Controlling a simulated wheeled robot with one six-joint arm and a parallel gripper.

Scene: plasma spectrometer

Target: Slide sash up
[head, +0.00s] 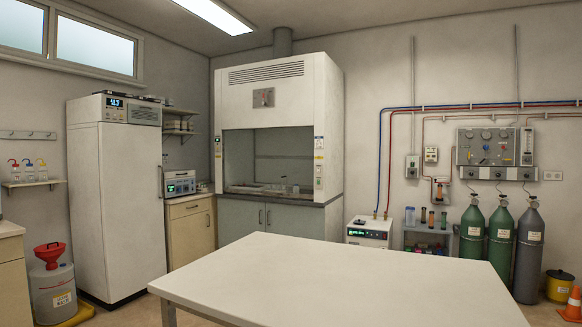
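The white fume hood (265,103) stands against the back wall, left of centre in the head view. Its front opening shows a dark grey interior. A sash pane (268,142) seems to cover at least the upper part of the opening. I cannot tell how far down its lower edge sits. Small glassware (283,188) shows near the work surface inside. Narrow control panels flank the opening. My gripper is not in view.
A large white table (335,285) fills the foreground, between my viewpoint and the hood. A tall white cabinet (117,195) stands left of the hood. A white floor unit (369,232) and gas cylinders (502,240) stand to the right. Some floor shows left of the table.

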